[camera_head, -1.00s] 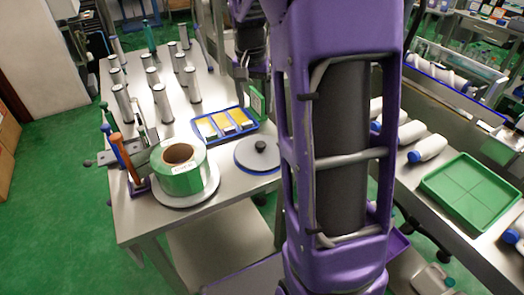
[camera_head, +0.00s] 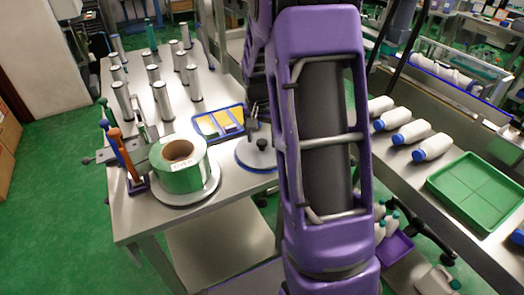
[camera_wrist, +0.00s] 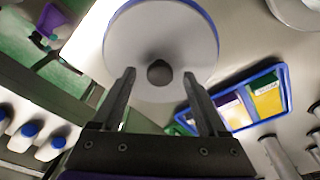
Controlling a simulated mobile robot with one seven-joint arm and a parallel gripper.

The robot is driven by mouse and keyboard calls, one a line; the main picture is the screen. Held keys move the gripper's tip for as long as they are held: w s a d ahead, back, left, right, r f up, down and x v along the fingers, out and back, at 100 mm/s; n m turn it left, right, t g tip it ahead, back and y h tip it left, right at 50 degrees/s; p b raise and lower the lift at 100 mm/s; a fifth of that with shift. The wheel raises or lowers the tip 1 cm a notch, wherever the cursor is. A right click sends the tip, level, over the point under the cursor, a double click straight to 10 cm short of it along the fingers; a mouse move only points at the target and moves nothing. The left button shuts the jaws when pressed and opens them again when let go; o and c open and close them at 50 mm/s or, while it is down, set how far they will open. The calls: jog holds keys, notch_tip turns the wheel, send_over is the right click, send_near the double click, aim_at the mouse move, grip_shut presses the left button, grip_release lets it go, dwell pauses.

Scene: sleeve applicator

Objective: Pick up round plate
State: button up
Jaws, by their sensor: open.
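The round plate (camera_head: 246,157) is a grey disc with a blue rim and a dark knob in its middle. It lies on the metal table near its right edge, right of the green label roll. In the wrist view the round plate (camera_wrist: 185,32) fills the upper middle, and its knob (camera_wrist: 159,72) shows between my fingertips. My gripper (camera_wrist: 158,75) is open, with one finger on each side of the knob and nothing held. In the head view my gripper (camera_head: 256,112) is over the plate; whether it touches the knob is unclear.
A green label roll (camera_head: 181,178) sits on a round base to the left. A blue tray (camera_head: 219,121) with yellow and white cards lies just behind the plate. Several metal cylinders (camera_head: 163,101) stand farther back. White bottles (camera_head: 411,131) and a green tray (camera_head: 478,192) are on the right conveyor.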

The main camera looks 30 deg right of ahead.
jog(key=shift+f, duration=0.1)
grip_shut()
dwell(0.3)
